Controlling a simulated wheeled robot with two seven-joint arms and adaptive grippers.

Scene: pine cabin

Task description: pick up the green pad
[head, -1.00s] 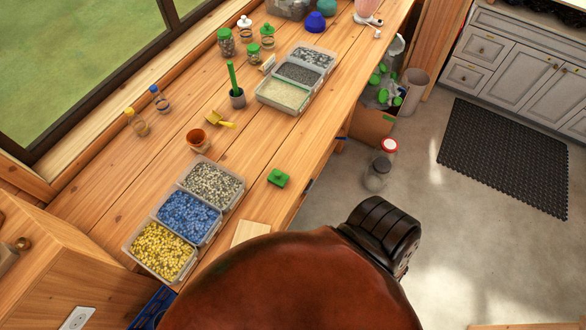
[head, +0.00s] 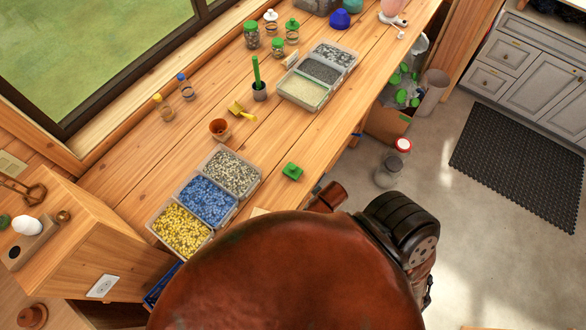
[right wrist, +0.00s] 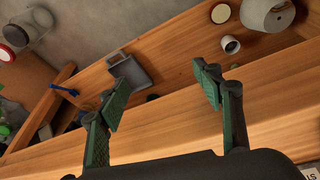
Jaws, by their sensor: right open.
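The green pad (head: 292,171) is a small green block with a raised top, lying on the wooden bench near its front edge, right of the tray of gravel. My right gripper (right wrist: 162,92) shows in the right wrist view, its two green-padded fingers wide apart with nothing between them. Behind the fingers are the bench's wooden edge and an open space below. I cannot make out the green pad in that view. My right gripper is hidden in the head view. My left gripper is in neither view.
A three-part tray (head: 168,249) of yellow, blue and grey gravel stands left of the pad. A terracotta pot (head: 219,129), yellow scoop (head: 241,111) and second tray (head: 285,98) stand farther back. Bare bench surrounds the pad. A jar (head: 389,172) stands on the floor.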

